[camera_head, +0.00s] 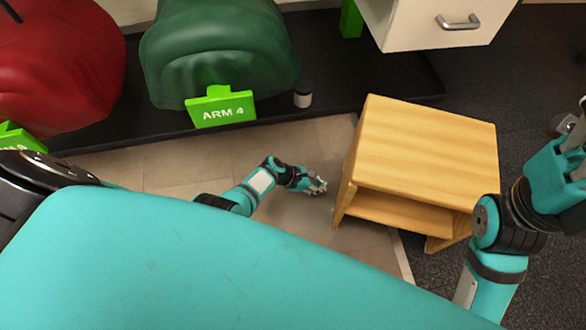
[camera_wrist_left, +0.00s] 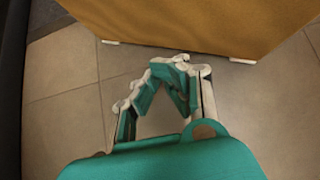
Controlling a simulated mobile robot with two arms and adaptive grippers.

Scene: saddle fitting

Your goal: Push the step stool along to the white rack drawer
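The step stool (camera_head: 425,145) is a pale wooden box with a flat top and an open shelf. It stands on the floor right of centre in the head view. Its side panel (camera_wrist_left: 200,22) fills the top of the left wrist view. The white rack drawer (camera_head: 440,22), with a metal handle, is at the top right, beyond the stool. My left gripper (camera_head: 318,187) is just left of the stool. In the left wrist view its fingertips (camera_wrist_left: 183,62) meet, with nothing between them; contact with the stool is unclear. My right gripper (camera_head: 573,140) is cut off at the right edge.
A dark low platform (camera_head: 330,75) carries a green saddle (camera_head: 220,50), a red saddle (camera_head: 65,60) and a green ARM 4 sign (camera_head: 220,108). A small dark and white jar (camera_head: 303,94) stands near its edge. Tiled floor meets dark carpet beside the stool.

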